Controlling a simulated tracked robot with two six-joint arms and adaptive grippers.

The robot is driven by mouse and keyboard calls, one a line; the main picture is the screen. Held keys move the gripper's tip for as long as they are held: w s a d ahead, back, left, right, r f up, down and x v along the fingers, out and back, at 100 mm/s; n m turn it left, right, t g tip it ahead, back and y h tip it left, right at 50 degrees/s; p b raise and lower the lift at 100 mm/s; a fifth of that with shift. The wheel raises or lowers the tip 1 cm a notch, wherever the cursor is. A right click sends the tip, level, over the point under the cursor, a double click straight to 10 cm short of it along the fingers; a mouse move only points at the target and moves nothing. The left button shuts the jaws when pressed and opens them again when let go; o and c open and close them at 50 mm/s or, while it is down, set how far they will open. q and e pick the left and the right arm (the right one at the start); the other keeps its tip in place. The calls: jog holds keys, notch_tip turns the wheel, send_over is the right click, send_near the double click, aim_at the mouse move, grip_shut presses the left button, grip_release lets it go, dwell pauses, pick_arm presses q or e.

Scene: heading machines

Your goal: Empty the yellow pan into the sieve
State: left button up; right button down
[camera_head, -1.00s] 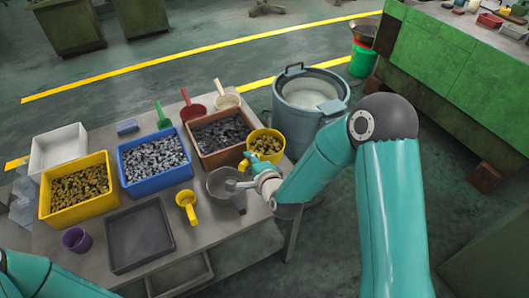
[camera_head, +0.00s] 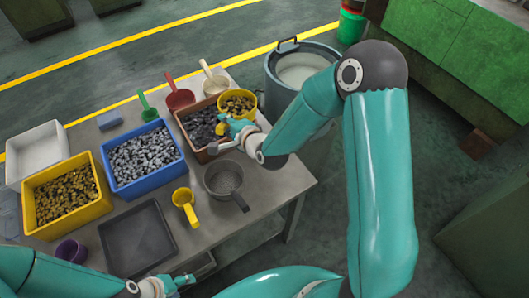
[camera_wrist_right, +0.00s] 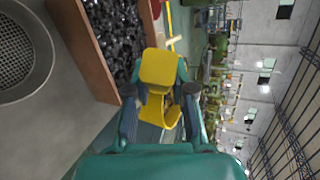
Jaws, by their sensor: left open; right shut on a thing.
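The yellow pan (camera_head: 238,105) holds small brass-coloured parts and is at the right end of the brown bin. My right gripper (camera_head: 222,130) is shut on its handle and holds it up, apart from the sieve. The right wrist view shows the pan's yellow handle (camera_wrist_right: 158,68) between the fingers; its contents are hidden there. The grey sieve (camera_head: 223,178) stands on the table in front of the brown bin, looks empty, and its handle points to the lower right. Its mesh also shows in the right wrist view (camera_wrist_right: 18,55). My left gripper (camera_head: 166,287) is open and empty at the table's front edge.
A brown bin (camera_head: 188,137) of dark parts, a blue bin (camera_head: 175,170) and a yellow bin (camera_head: 104,203) stand in a row. A second yellow scoop (camera_head: 184,200) and a grey tray (camera_head: 110,258) lie in front. A large drum (camera_head: 274,98) stands beyond the table.

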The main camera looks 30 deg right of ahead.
jog(key=shift+w+a+r+n+y, duration=0.1)
jog(key=shift+w+r+n+y, duration=0.1)
jog(key=shift+r+n+y, duration=0.35)
jog(key=shift+w+r+n+y, duration=0.15)
jog(key=shift+r+n+y, duration=0.3)
jog(key=shift+n+y, duration=0.15)
jog(key=shift+s+a+r+n+g+y, duration=0.1)
jog(key=shift+r+n+g+y, duration=0.05)
jog(key=shift+n+g+y, duration=0.4)
jog(key=shift+s+n+g+y, duration=0.55)
jog(key=shift+n+y, duration=0.35)
jog(key=shift+y, duration=0.1)
jog(key=s+d+f+n+g+y, duration=0.5)
jog(key=s+d+f+n+g, duration=0.15)
jog(key=s, duration=0.45)
jog(key=s+a+f+n+t+h+b, duration=0.2)
jog(key=a+n+h+b, duration=0.4)
jog(key=h+b, duration=0.8)
notch_tip(320, 180, down, 2)
jog(key=a+t+b, duration=0.1)
jog(key=b, duration=0.2)
jog(key=shift+s+f+b, duration=0.2)
jog(key=shift+s+b, duration=0.1)
